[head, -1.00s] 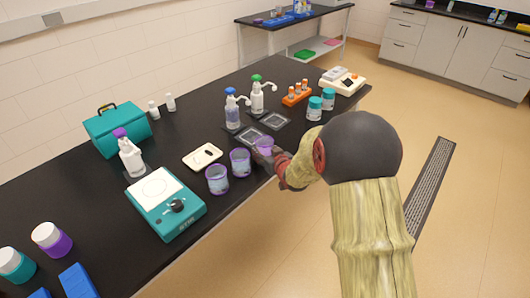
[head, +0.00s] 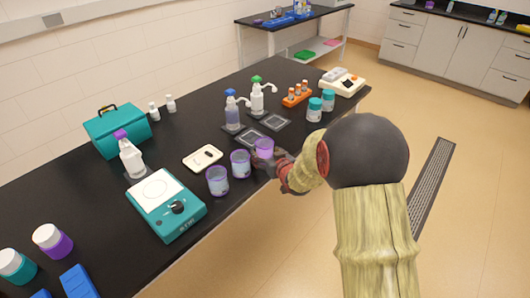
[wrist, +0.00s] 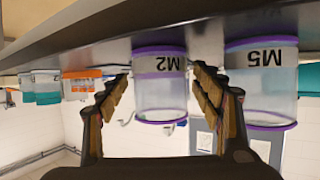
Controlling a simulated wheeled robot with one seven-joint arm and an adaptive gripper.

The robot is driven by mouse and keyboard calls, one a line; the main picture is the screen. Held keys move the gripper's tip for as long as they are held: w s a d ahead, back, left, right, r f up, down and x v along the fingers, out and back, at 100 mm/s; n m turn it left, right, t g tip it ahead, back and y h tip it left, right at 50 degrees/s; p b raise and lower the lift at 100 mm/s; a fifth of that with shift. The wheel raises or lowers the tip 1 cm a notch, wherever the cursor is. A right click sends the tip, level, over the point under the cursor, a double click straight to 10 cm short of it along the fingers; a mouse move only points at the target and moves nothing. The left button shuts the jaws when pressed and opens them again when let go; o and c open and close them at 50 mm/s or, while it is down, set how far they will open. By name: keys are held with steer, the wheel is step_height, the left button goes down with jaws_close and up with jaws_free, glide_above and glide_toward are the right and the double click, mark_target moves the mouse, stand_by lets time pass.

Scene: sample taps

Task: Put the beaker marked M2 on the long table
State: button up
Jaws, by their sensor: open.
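The beaker marked M2 (wrist: 160,95) is clear with a purple rim and base, and its label shows upside down in the wrist view. It stands upright at the near edge of the black table (head: 95,190). It also shows in the head view (head: 264,146). My gripper (wrist: 160,78) is open, with one finger on each side of M2 and visible gaps between. In the head view my gripper (head: 264,157) reaches in over the table's near edge and partly hides M2's lower part. A similar beaker marked M5 (wrist: 262,90) stands close beside M2.
Two purple-rimmed beakers (head: 240,164) (head: 217,181) stand left of M2 along the edge. A teal scale (head: 168,207), a white tray (head: 203,158) and pump bottles (head: 257,97) on dark mats are nearby. Another black table (head: 262,22) stands at the back.

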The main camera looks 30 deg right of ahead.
steer(key=s+a+r+g+p, duration=0.2)
steer(key=s+a+r+p, duration=0.15)
steer(key=s+r, duration=0.75)
steer(key=s+a+r+g, duration=0.2)
steer(key=s+a, duration=0.3)
steer(key=s, duration=0.3)
steer(key=s+a+r+n+g+y, duration=0.1)
steer(key=s+a+r, duration=0.3)
steer(key=s, duration=0.5)
steer(key=s+a+r+g, duration=0.2)
steer(key=s+a+r, duration=0.1)
steer(key=s+a, duration=0.3)
steer(key=s, duration=0.2)
steer(key=shift+s+a+g+y+b, duration=0.3)
steer(key=shift+a+g, duration=0.05)
steer(key=shift+g, duration=0.05)
